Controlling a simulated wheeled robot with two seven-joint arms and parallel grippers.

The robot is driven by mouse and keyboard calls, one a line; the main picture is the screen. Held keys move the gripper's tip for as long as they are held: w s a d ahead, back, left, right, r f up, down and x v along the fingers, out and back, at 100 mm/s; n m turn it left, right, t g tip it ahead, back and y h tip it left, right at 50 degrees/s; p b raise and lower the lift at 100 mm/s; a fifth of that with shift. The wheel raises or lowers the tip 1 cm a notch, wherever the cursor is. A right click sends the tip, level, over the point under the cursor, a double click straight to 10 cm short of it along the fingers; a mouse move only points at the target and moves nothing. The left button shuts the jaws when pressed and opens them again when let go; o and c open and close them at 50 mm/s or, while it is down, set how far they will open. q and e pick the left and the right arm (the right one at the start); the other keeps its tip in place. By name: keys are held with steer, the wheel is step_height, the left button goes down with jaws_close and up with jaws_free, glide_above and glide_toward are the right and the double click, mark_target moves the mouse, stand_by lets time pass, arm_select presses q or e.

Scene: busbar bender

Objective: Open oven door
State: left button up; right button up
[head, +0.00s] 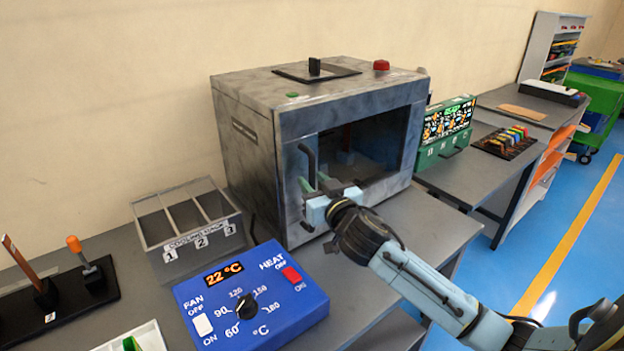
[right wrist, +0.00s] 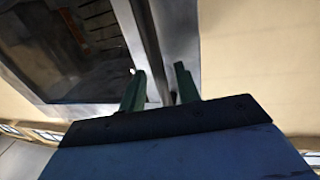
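The grey oven (head: 265,150) stands on the bench against the wall. Its door has a dark window (head: 365,150) and looks closed; the window also fills the upper left of the right wrist view (right wrist: 65,50). A dark upright bar handle (head: 310,158) is at the door's left side. My right gripper (head: 315,184) is at the handle, its green fingers reaching toward the door. In the right wrist view the fingers (right wrist: 160,88) are apart, with the handle seemingly between them; contact is unclear. My left gripper is out of view.
A blue control box (head: 250,300) sits in front of the oven, below my right gripper. A grey three-slot rack (head: 188,225) stands at the left. A green box (head: 445,148) is right of the oven. Bench surface right of the control box is clear.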

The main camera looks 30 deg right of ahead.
steer(key=shift+w+d, duration=0.1)
steer(key=shift+w, duration=0.6)
steer(key=shift+c, duration=0.2)
jaws_close()
